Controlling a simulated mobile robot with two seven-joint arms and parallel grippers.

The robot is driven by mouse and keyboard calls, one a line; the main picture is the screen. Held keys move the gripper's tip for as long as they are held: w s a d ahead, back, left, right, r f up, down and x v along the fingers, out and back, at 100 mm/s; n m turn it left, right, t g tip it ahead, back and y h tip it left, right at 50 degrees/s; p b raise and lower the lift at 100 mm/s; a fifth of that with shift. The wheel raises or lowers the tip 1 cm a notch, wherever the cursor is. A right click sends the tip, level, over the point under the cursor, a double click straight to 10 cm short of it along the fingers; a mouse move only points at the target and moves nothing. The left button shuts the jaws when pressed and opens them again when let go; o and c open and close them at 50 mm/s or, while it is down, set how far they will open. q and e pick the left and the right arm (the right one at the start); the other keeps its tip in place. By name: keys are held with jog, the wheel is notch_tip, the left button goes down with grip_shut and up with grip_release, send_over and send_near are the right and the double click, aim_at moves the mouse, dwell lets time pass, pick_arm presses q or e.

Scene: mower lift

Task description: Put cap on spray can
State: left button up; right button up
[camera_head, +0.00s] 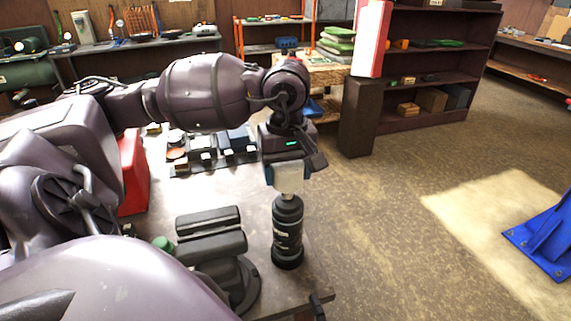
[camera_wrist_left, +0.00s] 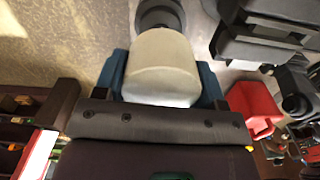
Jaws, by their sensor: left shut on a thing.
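The black spray can (camera_head: 287,235) stands upright near the right front edge of the workbench. My left gripper (camera_head: 288,178) is directly above it, pointing down. It is shut on the cap, which fills the space between the two blue-grey fingers. The cap (camera_wrist_left: 160,68) is cream-white and rounded in the left wrist view. The dark can (camera_wrist_left: 160,12) shows just beyond the cap there. The cap is at or just over the can's top; I cannot tell whether they touch. My right gripper is not in view.
A dark vise (camera_head: 212,240) is bolted left of the can. A red container (camera_head: 132,172) and several small parts stand farther back on the bench (camera_head: 190,196). Open floor lies to the right, with a blue object (camera_head: 545,240) at the far right.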

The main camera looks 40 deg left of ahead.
aim_at(287, 189)
pick_arm(q)
notch_tip(287, 189, down, 3)
jog(key=shift+r+b, duration=0.15)
jog(key=shift+b, duration=0.35)
jog(key=shift+f+b, duration=0.35)
jog(key=shift+f, duration=0.55)
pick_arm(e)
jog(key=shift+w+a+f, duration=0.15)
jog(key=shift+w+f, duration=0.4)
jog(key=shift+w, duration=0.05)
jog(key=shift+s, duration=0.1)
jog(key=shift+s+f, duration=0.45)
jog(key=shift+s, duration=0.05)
pick_arm(q)
jog(key=shift+b, duration=0.3)
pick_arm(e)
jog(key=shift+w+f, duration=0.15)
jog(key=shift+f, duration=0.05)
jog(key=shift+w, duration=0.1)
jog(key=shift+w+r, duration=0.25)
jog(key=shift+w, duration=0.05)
